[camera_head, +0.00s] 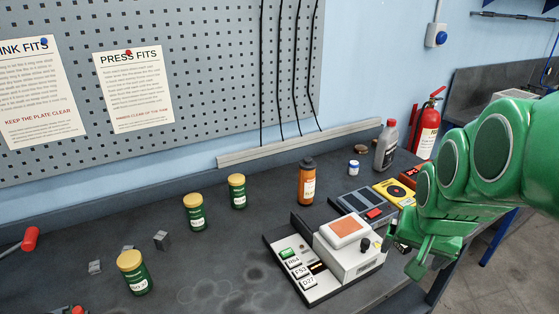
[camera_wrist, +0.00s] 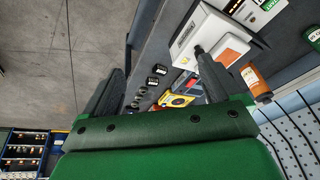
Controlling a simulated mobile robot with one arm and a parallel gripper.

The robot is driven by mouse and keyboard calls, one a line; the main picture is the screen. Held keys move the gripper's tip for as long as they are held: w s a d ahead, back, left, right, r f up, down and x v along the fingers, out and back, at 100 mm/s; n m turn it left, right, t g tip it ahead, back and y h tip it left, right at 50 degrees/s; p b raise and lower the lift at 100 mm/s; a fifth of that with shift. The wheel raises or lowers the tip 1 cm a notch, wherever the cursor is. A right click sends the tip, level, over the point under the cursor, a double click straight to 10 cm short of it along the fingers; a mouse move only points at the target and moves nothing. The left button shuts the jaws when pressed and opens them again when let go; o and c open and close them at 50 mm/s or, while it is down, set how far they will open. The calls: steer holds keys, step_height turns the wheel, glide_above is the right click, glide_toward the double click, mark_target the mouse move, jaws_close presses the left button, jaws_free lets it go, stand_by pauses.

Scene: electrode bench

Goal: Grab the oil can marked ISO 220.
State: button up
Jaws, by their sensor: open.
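Three green cans with gold lids stand upright on the dark bench in the head view. One is at the front left (camera_head: 134,273), one in the middle (camera_head: 195,212) and one farther back (camera_head: 237,191). Their labels are too small to read with certainty, so I cannot tell which is marked ISO 220. My gripper (camera_head: 405,252) is at the right, beside the white device and well apart from the cans. In the wrist view my gripper (camera_wrist: 161,64) has its two dark fingers spread with nothing between them. Part of a green can (camera_wrist: 313,36) shows at that view's right edge.
A white device (camera_head: 348,245) with an orange pad stands between my gripper and the cans. An orange bottle (camera_head: 307,182), a grey bottle (camera_head: 386,146) and a yellow meter (camera_head: 394,193) stand behind. Small metal blocks (camera_head: 161,240) lie near the cans. The front-middle bench is clear.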

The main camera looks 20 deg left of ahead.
steer(key=w+a+r+n+t+y, duration=0.15)
steer(key=w+a+t, duration=0.4)
steer(key=w, duration=0.85)
steer(key=w+a+r+n+t+y, duration=0.1)
steer(key=w+a+r+n+t, duration=0.15)
steer(key=w+a, duration=0.85)
steer(key=w+a+f+n+y, duration=0.1)
steer(key=w+a+n+y, duration=0.2)
steer(key=a, duration=0.4)
steer(key=w+a+f+n+y, duration=0.2)
steer(key=w+a+n+y, duration=0.1)
steer(key=a, duration=0.4)
steer(key=n+g+y, duration=0.8)
steer(key=g+y, duration=0.1)
glide_above(201, 205)
steer(key=d, duration=0.3)
step_height(201, 205, down, 9)
steer(key=f, duration=0.7)
steer(key=shift+s+a, duration=0.1)
steer(key=shift+s, duration=0.15)
steer(key=shift+w+a+f, duration=0.1)
steer(key=shift+a, duration=0.65)
steer(key=shift+w+a+f, duration=0.1)
steer(key=shift+a, duration=0.6)
steer(key=shift+w+a, duration=0.2)
steer(key=shift+a, duration=0.95)
steer(key=shift+w+a, duration=0.15)
steer(key=shift+a, duration=0.95)
steer(key=c, duration=1.3)
steer(key=shift+c, duration=0.4)
